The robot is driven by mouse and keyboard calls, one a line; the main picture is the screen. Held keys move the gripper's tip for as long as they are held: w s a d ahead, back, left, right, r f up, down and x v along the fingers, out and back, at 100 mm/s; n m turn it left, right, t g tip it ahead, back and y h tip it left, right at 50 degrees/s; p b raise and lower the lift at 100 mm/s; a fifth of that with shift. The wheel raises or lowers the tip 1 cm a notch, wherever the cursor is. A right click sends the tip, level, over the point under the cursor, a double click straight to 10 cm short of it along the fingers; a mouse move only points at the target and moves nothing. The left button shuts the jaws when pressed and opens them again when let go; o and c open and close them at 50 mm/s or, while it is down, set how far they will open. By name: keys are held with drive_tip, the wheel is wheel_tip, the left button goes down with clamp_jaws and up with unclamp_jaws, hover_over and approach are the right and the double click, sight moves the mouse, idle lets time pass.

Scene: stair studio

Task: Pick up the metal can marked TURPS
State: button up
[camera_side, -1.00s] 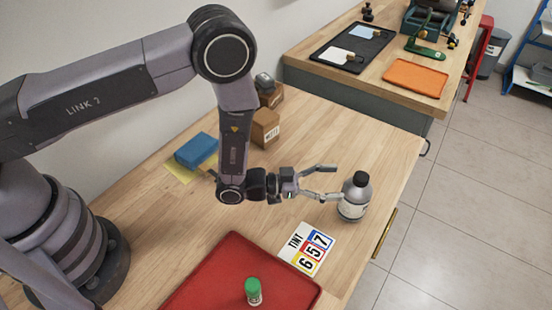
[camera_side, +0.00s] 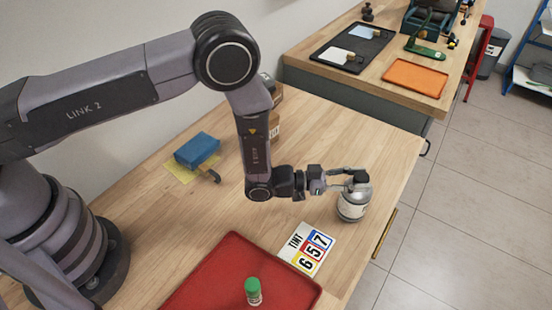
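A silver-grey metal can (camera_side: 353,209) with a black cap (camera_side: 361,177) and a pale label stands upright near the right edge of the wooden bench. The label is too small to read, so I cannot confirm TURPS. My gripper (camera_side: 352,178) is level with the can's upper part, coming from the left. Its fingers reach to the can's shoulder and cap, one in front and one behind. I cannot tell whether they press on the can. The can still rests on the bench.
A tint card (camera_side: 307,249) lies just in front of the can. A red tray (camera_side: 215,274) holds a green-capped bottle (camera_side: 253,291). A blue block (camera_side: 197,150) and a brush handle (camera_side: 208,173) lie at left. Cardboard boxes are partly hidden behind my arm.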

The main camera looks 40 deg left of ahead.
clamp_jaws()
